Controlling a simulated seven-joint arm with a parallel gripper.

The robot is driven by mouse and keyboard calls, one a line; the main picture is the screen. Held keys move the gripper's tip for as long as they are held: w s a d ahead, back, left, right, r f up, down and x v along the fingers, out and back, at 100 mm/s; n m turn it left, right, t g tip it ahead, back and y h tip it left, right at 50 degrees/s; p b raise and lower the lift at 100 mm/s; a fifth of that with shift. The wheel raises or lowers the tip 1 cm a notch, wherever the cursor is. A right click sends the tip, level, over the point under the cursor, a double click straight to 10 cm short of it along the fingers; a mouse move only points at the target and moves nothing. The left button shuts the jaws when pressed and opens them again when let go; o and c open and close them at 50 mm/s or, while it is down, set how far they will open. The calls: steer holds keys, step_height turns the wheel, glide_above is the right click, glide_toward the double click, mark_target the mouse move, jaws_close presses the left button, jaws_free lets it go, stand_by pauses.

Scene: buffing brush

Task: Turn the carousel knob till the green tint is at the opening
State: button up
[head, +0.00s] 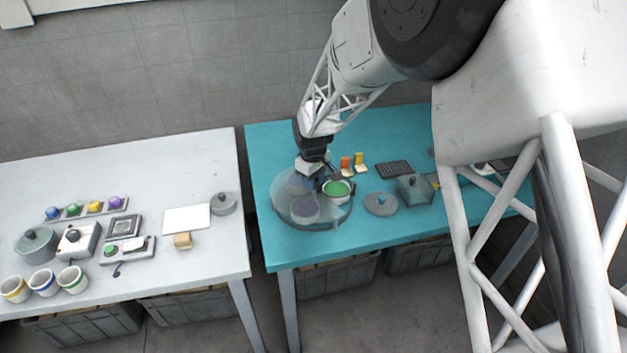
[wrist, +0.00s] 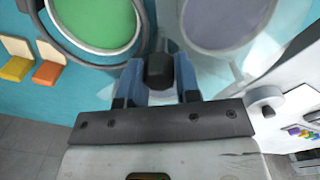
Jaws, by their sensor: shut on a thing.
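The carousel (head: 284,212) is a round, clear-covered turntable on the teal table. The green tint (head: 337,188) sits in a cup at its right side; it shows vivid and without haze, also in the wrist view (wrist: 97,22) at upper left. The purple tint (head: 305,208) at the front looks dulled through the clear cover, as it does in the wrist view (wrist: 222,24). My gripper (head: 315,183) is down at the carousel's middle. In the wrist view its fingers (wrist: 159,84) are shut on the dark knob (wrist: 160,68). The opening's exact edges are hard to make out.
A white table (head: 200,265) with cups and coloured knobs stands left, across a gap.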

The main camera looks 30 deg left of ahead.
steer(key=shift+n, duration=0.5)
steer(key=o, duration=0.9)
steer(key=shift+s+r, duration=0.1)
steer(key=shift+r, duration=3.8)
